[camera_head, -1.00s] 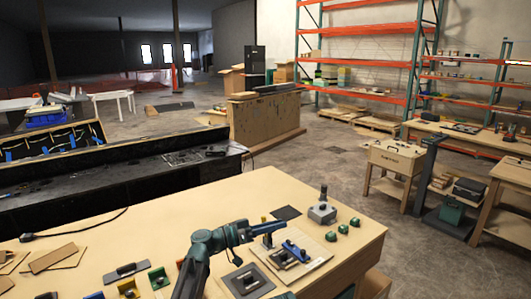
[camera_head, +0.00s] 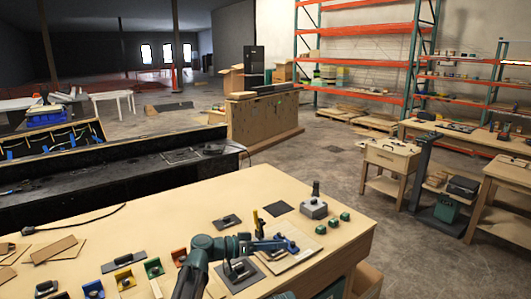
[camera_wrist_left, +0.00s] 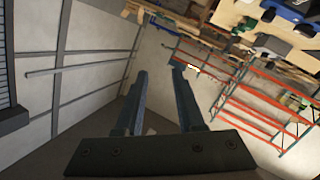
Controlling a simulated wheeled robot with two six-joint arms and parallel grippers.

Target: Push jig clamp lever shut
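The jig clamp sits on a pale board (camera_head: 303,256) near the right end of the wooden table in the head view. A blue part of it, seemingly the lever (camera_head: 292,244), shows at the fingertips of my left gripper (camera_head: 283,243). The gripper covers much of the clamp, so I cannot tell whether they touch or how far the lever is tilted. In the left wrist view my left gripper's two fingers (camera_wrist_left: 160,82) are apart, with nothing between them. My right gripper is not in view.
A grey block with a black knob (camera_head: 314,208) stands behind the board, with green pieces (camera_head: 333,223) beside it. A dark plate (camera_head: 241,273) lies in front. Coloured brackets (camera_head: 154,268) line the table's front left.

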